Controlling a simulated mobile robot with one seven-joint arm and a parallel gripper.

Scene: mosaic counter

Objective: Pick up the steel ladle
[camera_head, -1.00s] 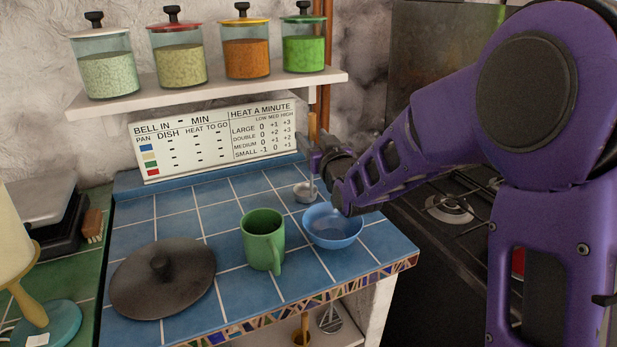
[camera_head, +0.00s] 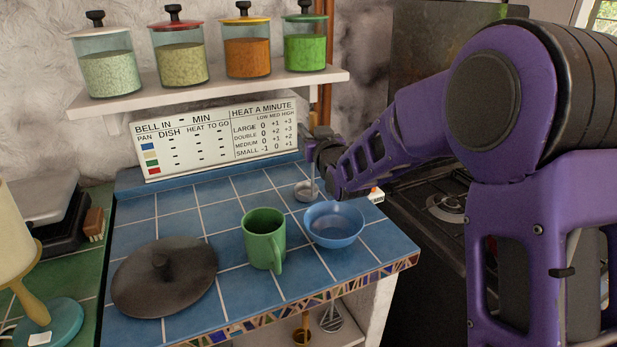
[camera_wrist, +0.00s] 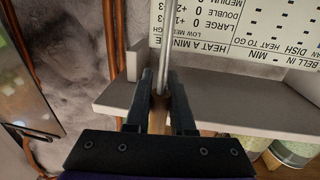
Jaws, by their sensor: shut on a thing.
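The steel ladle (camera_head: 305,190) is upright at the back right of the blue tiled counter, its bowl low and its thin handle rising to my gripper (camera_head: 318,150). In the wrist view the ladle's handle (camera_wrist: 164,60) runs between the two dark fingers of my gripper (camera_wrist: 160,100), which are shut on it. I cannot tell for sure whether the bowl touches the counter.
A blue bowl (camera_head: 333,226) stands just in front of the ladle. A green mug (camera_head: 264,240) and a dark lid (camera_head: 165,280) are on the tiles (camera_head: 185,205). A sign (camera_head: 215,140) leans behind, under a shelf (camera_head: 200,92) of jars. A stove (camera_head: 440,205) is at the right.

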